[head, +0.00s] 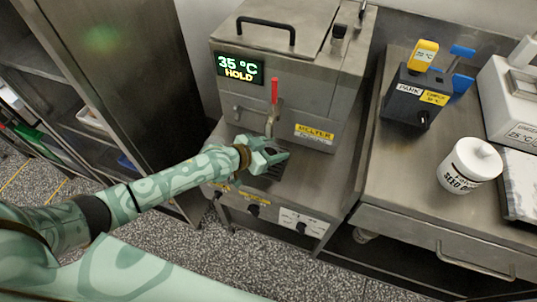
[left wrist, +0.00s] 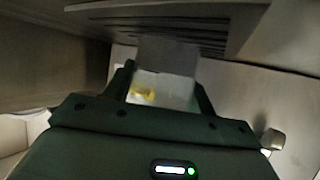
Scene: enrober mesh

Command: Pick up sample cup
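My left gripper (head: 277,158) is low in front of the melter (head: 290,95), over the dark drip grate below the red-handled tap (head: 273,100). In the left wrist view its two fingers (left wrist: 163,88) stand apart, with a pale patch with a yellow spot between them. A blurred grey block (left wrist: 168,52) shows just beyond, against the slatted grate (left wrist: 235,25). I cannot tell whether either is the sample cup, or whether the fingers touch anything. No sample cup can be made out clearly in the head view. My right gripper is not in view.
The melter's steel body and tap stand close behind my left gripper. A shelf rack (head: 90,80) is at left.

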